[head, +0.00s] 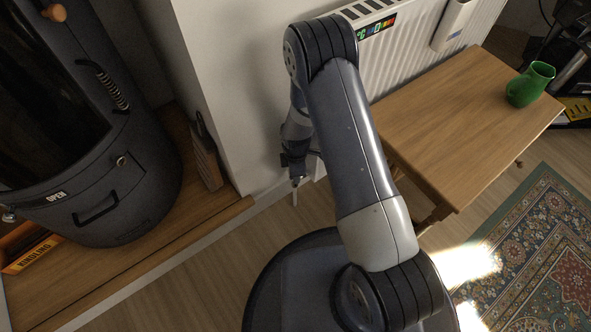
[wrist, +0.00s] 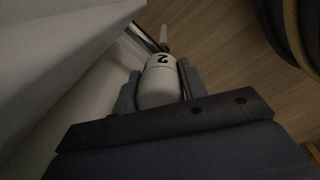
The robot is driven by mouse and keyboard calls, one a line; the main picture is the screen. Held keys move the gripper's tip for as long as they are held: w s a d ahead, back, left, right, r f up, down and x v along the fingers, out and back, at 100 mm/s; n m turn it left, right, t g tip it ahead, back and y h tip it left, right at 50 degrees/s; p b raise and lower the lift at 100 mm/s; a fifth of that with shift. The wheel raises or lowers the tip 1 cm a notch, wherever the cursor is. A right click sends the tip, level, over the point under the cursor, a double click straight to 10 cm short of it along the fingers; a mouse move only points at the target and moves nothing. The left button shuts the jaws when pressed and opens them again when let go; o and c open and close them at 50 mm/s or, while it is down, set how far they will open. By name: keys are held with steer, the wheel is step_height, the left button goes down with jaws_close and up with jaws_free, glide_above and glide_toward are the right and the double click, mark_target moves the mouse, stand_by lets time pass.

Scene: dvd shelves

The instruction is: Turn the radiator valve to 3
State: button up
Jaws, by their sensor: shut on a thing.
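The radiator valve (wrist: 157,88) is a white rounded knob in the wrist view, with a dark 2 on the side facing the camera. A pipe end shows beyond it. My gripper (wrist: 158,85) is shut on the knob, with one grey finger on each side of it. In the head view my gripper (head: 295,180) is low by the wall corner, beside the radiator's lower left. The knob is hidden there behind my arm and gripper. The white radiator (head: 410,50) is on the wall behind my arm.
A dark stove (head: 85,150) stands on a wooden platform (head: 150,255) at the left. A patterned rug (head: 540,250) lies at the lower right. Bare floor shows between platform and table.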

stand_by(0.4)
steer(key=o, duration=1)
steer(key=r+p, duration=0.2)
steer(key=r, duration=0.3)
steer(key=r+p, duration=0.2)
steer(key=r, duration=0.3)
steer(key=shift+s+r, duration=0.2)
steer(key=shift+r, duration=0.2)
